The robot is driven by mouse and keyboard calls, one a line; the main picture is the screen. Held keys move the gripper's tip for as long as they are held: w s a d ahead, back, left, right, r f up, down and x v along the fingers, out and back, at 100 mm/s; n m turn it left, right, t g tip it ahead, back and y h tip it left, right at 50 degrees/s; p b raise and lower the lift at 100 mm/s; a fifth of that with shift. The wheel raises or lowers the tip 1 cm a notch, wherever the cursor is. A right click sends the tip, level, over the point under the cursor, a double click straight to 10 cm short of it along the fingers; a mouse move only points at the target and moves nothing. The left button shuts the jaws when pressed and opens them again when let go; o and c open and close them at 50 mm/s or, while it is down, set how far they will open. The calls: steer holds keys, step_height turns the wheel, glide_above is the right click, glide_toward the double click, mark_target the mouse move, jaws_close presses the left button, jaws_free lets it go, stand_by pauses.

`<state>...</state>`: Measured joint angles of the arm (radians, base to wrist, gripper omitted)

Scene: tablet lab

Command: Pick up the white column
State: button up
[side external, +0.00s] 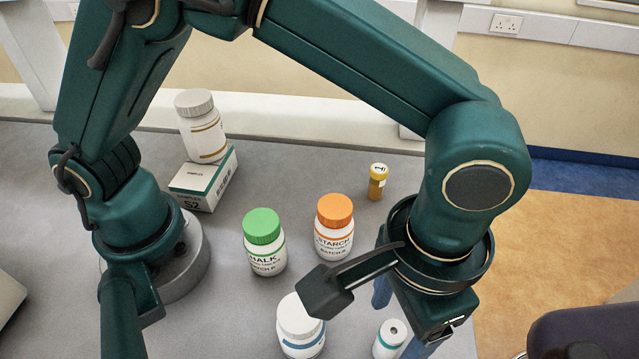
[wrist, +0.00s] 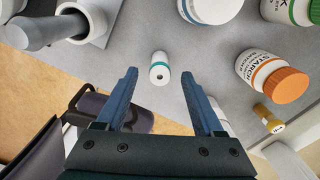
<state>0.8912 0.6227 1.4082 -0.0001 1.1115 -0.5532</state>
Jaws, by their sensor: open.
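The white column (side external: 389,340) is a small white cylinder with a teal band and a dark hole in its top. It stands on the grey bench near the bottom of the side view, below my wrist. In the wrist view the column (wrist: 159,68) shows in the gap between the two blue fingertips, with clear space on both sides. My gripper (wrist: 159,76) is open and empty. In the side view its fingers are partly hidden by my wrist and cut off by the frame. I cannot tell how far the tips are above the column.
A white-capped jar (side external: 300,325), a green-capped jar (side external: 264,240) and an orange-capped starch jar (side external: 334,225) stand nearby. A small amber vial (side external: 377,182) stands farther back. A mortar with a pestle (wrist: 88,20) is at the wrist view's upper left. The bench edge is close to the column.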

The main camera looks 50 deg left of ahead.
mark_target(388, 342)
steer(key=shift+f, duration=2.85)
jaws_close()
